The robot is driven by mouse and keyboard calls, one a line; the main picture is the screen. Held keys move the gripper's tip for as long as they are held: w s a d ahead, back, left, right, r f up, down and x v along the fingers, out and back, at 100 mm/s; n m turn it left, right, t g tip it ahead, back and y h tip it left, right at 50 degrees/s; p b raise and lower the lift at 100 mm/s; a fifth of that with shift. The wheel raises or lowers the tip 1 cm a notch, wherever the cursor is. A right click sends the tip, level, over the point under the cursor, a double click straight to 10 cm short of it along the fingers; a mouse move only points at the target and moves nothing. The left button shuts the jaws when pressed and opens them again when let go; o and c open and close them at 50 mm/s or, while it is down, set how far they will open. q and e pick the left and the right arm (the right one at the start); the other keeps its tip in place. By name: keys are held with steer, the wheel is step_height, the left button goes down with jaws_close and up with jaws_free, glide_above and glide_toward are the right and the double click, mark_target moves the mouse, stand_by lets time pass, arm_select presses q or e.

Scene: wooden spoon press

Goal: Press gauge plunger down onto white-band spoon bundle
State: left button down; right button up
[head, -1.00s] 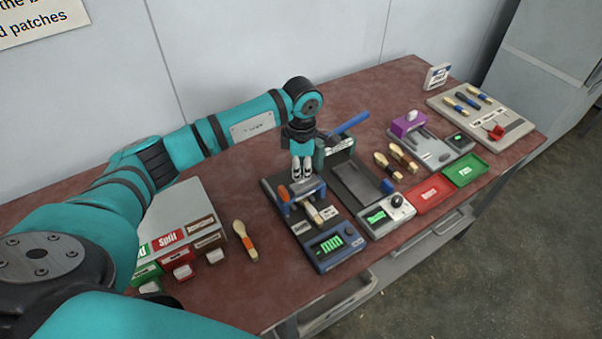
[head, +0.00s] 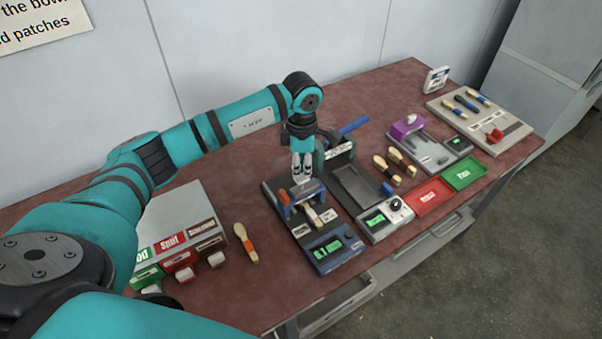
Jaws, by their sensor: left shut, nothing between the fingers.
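The gauge (head: 272,206) is a dark base with a blue frame and a blue display box (head: 334,254) with green lit characters at its front end. A spoon bundle (head: 317,214) with a pale wooden end lies in the gauge under the frame; I cannot make out its band clearly. The plunger's grey top (head: 309,187) shows at the frame, just under my left gripper (head: 302,178). The left gripper points down, shut and empty, and appears to touch the plunger or hover just above it. My right gripper is out of view.
A spoon with an orange band (head: 246,243) lies left of the gauge. To the right stand a blue-handled device (head: 360,185), loose spoon bundles (head: 394,166), a red tray (head: 428,196) and a green tray (head: 464,174). Coloured bins (head: 180,260) stand at the left.

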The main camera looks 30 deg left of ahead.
arm_select(q)
steer(key=shift+r+p, duration=1)
steer(key=shift+r, duration=1.15)
steer(key=shift+f, duration=0.1)
